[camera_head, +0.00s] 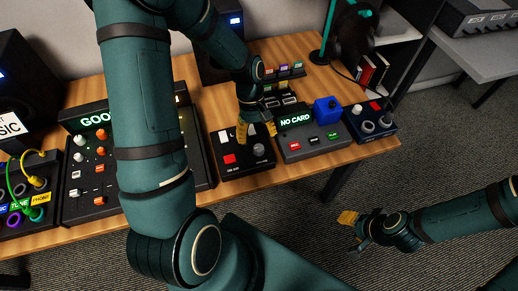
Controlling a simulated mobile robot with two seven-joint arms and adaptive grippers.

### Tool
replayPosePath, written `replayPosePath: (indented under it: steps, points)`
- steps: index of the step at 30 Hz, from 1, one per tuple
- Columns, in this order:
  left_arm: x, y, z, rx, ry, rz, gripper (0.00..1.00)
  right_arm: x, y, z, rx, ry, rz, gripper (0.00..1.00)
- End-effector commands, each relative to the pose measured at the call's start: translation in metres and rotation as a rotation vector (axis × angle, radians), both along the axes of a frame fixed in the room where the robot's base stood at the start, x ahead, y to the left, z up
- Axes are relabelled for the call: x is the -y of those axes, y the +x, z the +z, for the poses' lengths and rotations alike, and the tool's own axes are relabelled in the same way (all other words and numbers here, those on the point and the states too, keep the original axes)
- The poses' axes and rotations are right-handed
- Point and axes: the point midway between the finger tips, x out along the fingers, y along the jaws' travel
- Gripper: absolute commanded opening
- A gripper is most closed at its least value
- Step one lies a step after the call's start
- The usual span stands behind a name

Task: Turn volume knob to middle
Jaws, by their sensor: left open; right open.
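A dark box (233,171) on the table carries a grey round knob (259,150), a red square button and a small white part. I cannot read its labels, so I cannot tell if this is the volume knob. My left gripper (256,130) points down over this box, its yellow fingertips apart, just behind the knob. I cannot tell if it touches anything. Another dark box (385,133) at the right end of the table has grey round knobs and a red part. My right gripper (352,222) is open and empty, off the table over the carpet.
A grey card device (303,154) reading "NO CARD", with a blue block (327,110), stands right of the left gripper. A mixer (88,205) and cable box (30,225) are at left. A headphone stand (325,45) is behind. My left arm hides part of the table.

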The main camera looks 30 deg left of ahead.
Motion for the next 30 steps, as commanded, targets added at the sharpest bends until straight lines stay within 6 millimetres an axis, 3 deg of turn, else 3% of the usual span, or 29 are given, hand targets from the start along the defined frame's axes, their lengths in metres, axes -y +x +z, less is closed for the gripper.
replayPosePath:
  steps: [3, 9, 21, 27, 30]
  points:
    - [0.006, -0.006, -0.021, -0.002, -0.001, -0.003, 0.64, 0.000, 0.001, -0.007, 0.003, 0.000, -0.001, 0.47]
    - [0.012, -0.010, -0.039, 0.000, 0.000, -0.001, 0.64, 0.000, 0.002, -0.012, 0.006, -0.001, -0.001, 0.47]
    - [0.014, -0.012, -0.043, 0.001, 0.000, -0.002, 0.66, 0.000, 0.003, -0.013, 0.007, -0.001, -0.002, 0.47]
    - [0.014, -0.012, -0.043, 0.001, 0.000, -0.002, 0.00, 0.000, 0.003, -0.013, 0.007, -0.001, -0.002, 0.47]
    - [0.014, -0.012, -0.043, 0.001, 0.000, -0.002, 0.00, 0.000, 0.003, -0.013, 0.007, -0.001, -0.002, 0.47]
